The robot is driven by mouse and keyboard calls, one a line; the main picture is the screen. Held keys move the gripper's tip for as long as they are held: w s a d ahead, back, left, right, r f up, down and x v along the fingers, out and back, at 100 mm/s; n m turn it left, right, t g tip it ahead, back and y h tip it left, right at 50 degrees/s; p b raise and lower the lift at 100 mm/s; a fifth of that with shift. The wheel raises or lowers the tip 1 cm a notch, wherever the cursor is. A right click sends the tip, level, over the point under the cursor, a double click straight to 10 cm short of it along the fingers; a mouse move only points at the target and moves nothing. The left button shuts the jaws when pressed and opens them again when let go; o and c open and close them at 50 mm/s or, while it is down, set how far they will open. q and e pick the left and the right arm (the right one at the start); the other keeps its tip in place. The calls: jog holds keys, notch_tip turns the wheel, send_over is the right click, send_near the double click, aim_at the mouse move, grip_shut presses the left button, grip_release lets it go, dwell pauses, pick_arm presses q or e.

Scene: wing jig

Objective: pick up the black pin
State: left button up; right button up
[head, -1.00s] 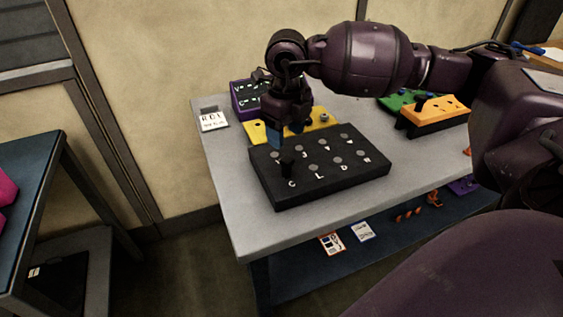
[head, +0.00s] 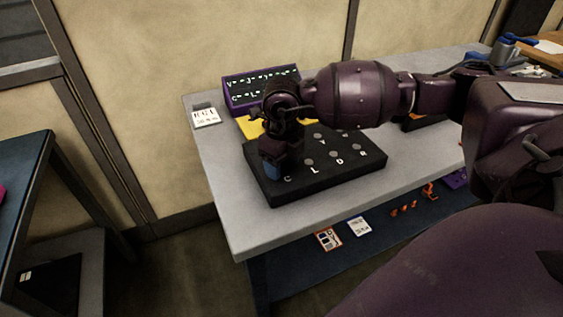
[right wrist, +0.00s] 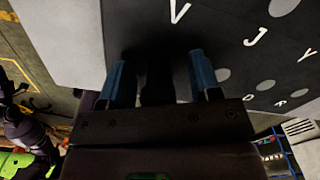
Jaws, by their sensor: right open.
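The black board (head: 345,178) with white letters and grey round spots lies on the grey table. My right gripper (head: 274,168) is low over the board's left front corner, fingers pointing down, near the letter C. It is open. In the right wrist view its two blue fingertips (right wrist: 160,72) are apart, with the dark shape of the black pin (right wrist: 157,88) between them. The pin is hard to tell from the dark board and shadow, and I cannot tell whether the fingers touch it. In the head view the gripper hides the pin. My left gripper is not in view.
A yellow block (head: 251,127) and a purple panel with lit green marks (head: 262,88) stand behind the board. A white card (head: 205,117) lies at the table's back left. My right arm covers the table's right part. The table's front left (head: 240,215) is clear.

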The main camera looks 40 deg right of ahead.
jog(key=shift+r, duration=0.1)
jog(key=c, duration=1)
jog(key=shift+r, duration=0.1)
